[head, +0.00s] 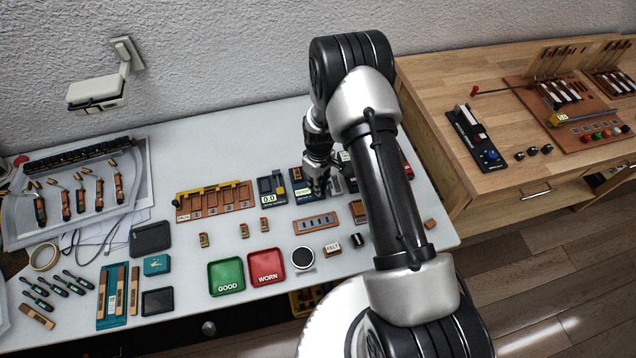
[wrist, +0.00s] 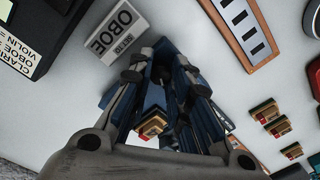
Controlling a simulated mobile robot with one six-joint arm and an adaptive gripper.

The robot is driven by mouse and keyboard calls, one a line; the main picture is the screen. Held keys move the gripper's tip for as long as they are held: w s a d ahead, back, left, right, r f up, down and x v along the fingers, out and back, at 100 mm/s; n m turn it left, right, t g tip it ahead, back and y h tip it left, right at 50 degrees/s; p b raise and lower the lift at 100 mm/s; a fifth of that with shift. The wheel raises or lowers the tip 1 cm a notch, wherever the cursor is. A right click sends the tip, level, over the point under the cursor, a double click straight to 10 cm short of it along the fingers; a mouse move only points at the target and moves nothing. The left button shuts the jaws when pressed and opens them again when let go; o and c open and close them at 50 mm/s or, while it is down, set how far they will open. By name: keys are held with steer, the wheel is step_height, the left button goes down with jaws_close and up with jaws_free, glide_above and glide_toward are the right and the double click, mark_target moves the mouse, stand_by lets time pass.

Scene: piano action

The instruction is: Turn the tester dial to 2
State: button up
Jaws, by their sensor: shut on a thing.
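A dark blue box with a small pale-green display, which looks like the tester (head: 298,178), lies on the white table in the head view. My gripper (head: 317,190) points down at its right part, with the fingers close together. The wrist view shows the fingers (wrist: 178,70) closing on something low on the blue box. They hide the dial, so its pointer and numbers cannot be read. The display is too small to read.
A blue box reading 0.0 (head: 270,190) stands just left. An OBOE card (wrist: 118,28) lies close to the fingers. Green (head: 226,275) and red (head: 267,267) trays lie nearer. My arm hides the table's right part.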

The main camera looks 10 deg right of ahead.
jaws_close()
steer(key=m+b, duration=0.1)
steer(key=m, duration=0.3)
steer(key=shift+m, duration=0.4)
steer(key=m+b, duration=0.1)
steer(key=m, duration=0.2)
steer(key=shift+m, duration=1.9)
steer(key=o, duration=0.7)
jaws_free()
